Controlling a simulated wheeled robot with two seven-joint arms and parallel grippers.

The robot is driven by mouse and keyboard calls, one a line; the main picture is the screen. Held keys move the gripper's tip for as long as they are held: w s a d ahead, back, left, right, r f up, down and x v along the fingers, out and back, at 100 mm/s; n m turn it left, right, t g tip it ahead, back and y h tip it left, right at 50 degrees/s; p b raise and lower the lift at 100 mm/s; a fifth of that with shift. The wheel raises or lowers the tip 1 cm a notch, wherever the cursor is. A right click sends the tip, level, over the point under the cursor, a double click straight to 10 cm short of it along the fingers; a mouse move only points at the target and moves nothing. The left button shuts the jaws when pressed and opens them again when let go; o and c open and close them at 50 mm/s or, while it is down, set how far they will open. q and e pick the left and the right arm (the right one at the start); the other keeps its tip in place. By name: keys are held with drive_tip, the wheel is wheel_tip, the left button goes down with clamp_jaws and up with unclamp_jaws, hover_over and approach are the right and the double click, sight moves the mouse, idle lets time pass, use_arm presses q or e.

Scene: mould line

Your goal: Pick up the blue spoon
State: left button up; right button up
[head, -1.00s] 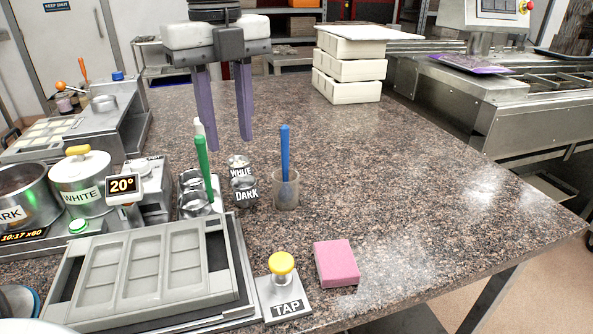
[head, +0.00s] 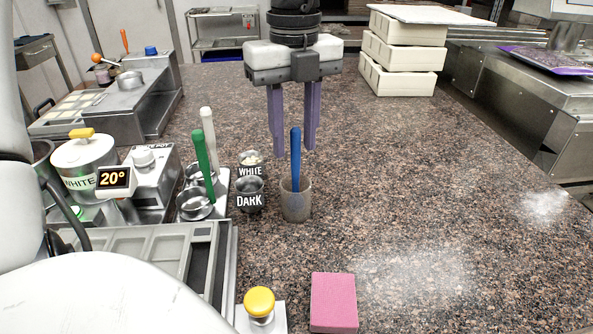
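The blue spoon (head: 295,160) stands upright in a small translucent cup (head: 296,206), handle up, on the speckled counter. Its lower end is inside the cup and barely visible. My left gripper (head: 293,152) hangs pointing down with its two purple fingers spread apart, nothing between them that I can see held. In the picture the handle overlaps the gap between the fingers, but the fingers look to be behind the spoon and apart from it. My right gripper is not in view.
Left of the cup stand two small pots labelled WHITE (head: 251,163) and DARK (head: 250,196), and a green-handled tool (head: 203,165). A pink sponge (head: 333,303) and yellow knob (head: 259,302) lie nearer. White boxes (head: 402,52) stand at the back. The counter's right side is clear.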

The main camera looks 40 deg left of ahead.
sight(296, 156)
use_arm(q)
wheel_tip(296, 156, down, 4)
drive_tip(key=shift+f, duration=0.25)
drive_tip(key=shift+c, duration=0.2)
drive_tip(key=shift+w, duration=0.1)
clamp_jaws()
drive_tip(key=shift+r, duration=0.1)
